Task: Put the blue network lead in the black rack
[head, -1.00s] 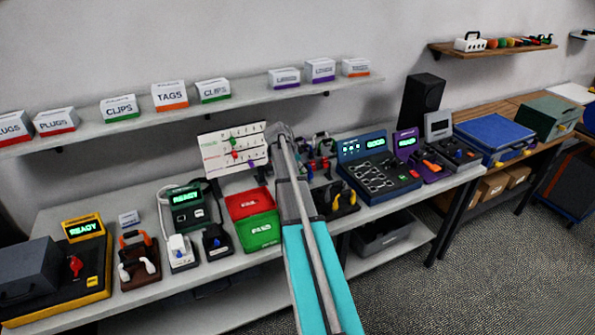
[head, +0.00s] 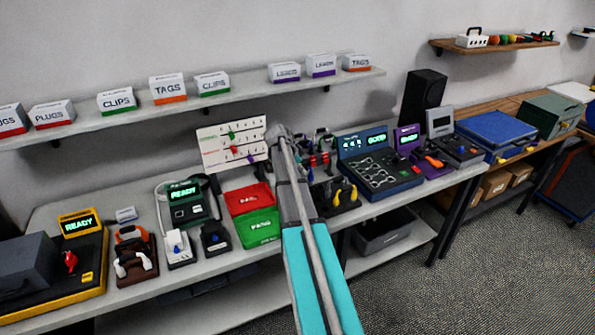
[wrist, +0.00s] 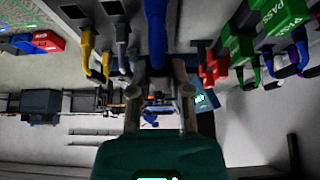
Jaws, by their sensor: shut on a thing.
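The blue network lead (wrist: 155,30) runs down from the top middle of the wrist view to between my fingers. My gripper (wrist: 160,90) is shut on it; the exact grip point is dark and hard to make out. In the head view my arm runs up the middle and hides the gripper and the lead. A dark rack with red and other coloured pieces (head: 323,143) shows partly just right of the arm; I cannot tell for certain that it is the black rack.
Yellow (wrist: 88,50), grey (wrist: 121,45), red (wrist: 207,65) and green (wrist: 238,45) connectors stand close on both sides in the wrist view. In the head view, red and green bins (head: 255,228) stand left of the arm and a blue tool station (head: 378,165) right of it.

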